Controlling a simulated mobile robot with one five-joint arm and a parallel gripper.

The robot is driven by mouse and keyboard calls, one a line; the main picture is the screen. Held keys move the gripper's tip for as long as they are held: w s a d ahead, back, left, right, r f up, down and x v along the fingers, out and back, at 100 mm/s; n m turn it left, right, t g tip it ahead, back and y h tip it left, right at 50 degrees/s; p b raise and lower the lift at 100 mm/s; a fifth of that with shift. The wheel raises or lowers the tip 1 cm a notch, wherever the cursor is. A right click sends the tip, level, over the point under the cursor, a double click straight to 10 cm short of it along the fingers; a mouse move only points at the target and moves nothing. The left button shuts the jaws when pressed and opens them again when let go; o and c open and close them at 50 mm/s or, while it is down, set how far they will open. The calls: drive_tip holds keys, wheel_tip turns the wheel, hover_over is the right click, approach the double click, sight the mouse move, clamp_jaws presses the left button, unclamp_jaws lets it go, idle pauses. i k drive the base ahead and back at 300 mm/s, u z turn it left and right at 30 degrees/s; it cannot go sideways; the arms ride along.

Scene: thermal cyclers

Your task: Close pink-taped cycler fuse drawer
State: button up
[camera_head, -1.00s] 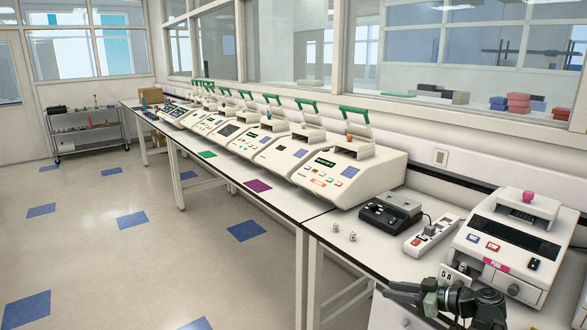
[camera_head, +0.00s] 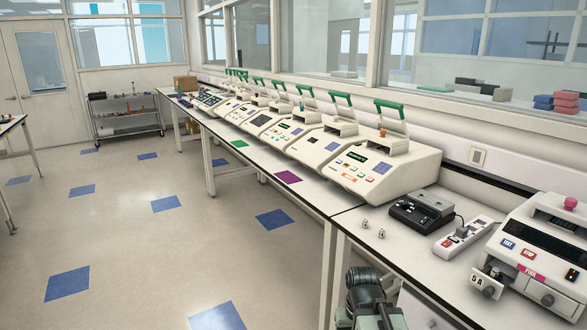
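The pink-taped cycler (camera_head: 563,262) is a cream box at the right edge, partly cut off by the frame. Its pink tape (camera_head: 530,271) is on the front, below a blue and a red button. The fuse drawer (camera_head: 487,285), marked "5 A", sticks out from the left of the cycler's front, so it stands open. My gripper end of the arm (camera_head: 372,305) is at the bottom edge, left of the drawer and apart from it. Its fingertips cannot be made out, so whether it is open or shut is unclear.
A power strip (camera_head: 463,237), a black device (camera_head: 420,211) and two small metal pieces (camera_head: 373,229) lie on the bench left of the cycler. A row of green-handled cyclers (camera_head: 365,165) runs back along the bench. The floor at left is clear.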

sight(490, 287)
drive_tip(key=k, duration=0.5)
drive_tip(key=u, duration=0.8)
drive_tip(key=i, duration=0.75)
drive_tip(key=u, duration=0.15)
